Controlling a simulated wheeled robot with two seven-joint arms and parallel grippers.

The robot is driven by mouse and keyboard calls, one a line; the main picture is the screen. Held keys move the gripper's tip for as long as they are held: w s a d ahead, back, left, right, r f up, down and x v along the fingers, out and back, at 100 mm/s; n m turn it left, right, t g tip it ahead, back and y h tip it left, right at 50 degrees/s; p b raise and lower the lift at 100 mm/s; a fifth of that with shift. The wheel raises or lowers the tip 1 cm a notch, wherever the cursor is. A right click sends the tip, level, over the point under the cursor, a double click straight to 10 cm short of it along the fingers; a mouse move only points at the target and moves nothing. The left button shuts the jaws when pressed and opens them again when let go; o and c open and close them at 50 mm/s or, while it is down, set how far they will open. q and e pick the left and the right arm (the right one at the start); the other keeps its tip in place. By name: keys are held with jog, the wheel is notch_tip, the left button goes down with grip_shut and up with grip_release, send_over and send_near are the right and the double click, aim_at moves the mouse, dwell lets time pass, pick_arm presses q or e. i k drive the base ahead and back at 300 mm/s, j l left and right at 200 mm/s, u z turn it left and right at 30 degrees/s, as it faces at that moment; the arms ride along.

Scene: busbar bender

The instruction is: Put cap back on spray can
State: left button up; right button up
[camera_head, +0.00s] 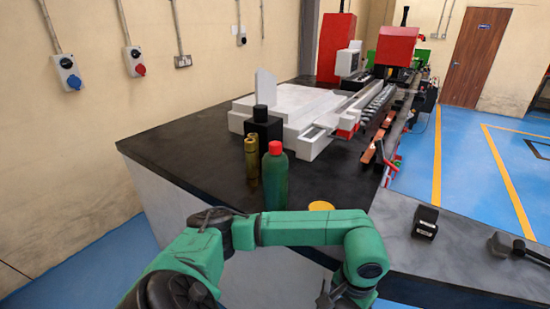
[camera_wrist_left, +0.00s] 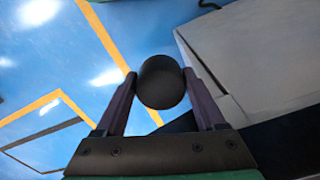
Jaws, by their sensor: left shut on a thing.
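My left gripper (camera_wrist_left: 159,86) is shut on a dark round cap (camera_wrist_left: 160,78), seen end-on between its two fingers in the left wrist view. In the head view my green left arm crosses the front of the bench, and the gripper and cap cannot be made out clearly. A green bottle with a red top (camera_head: 275,178) stands upright behind the arm. Gold cans (camera_head: 252,162) stand just left of it. Which of these is the spray can, I cannot tell. A yellow round thing (camera_head: 321,206) is partly hidden behind my arm.
A black block with a round top (camera_head: 262,122) stands behind the cans, beside the white machine (camera_head: 290,108). A small black box (camera_head: 425,221) and a dark tool (camera_head: 512,250) lie on the grey surface at right. The dark bench top (camera_head: 185,140) is clear at left.

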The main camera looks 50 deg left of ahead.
aim_at(275, 168)
jog(key=k+j, duration=0.15)
jog(key=j, duration=0.2)
jog(key=k+j, duration=0.15)
jog(key=j, duration=0.25)
jog(key=k+j, duration=0.15)
jog(key=j, duration=0.2)
jog(key=k+j, duration=0.2)
jog(key=j, duration=0.2)
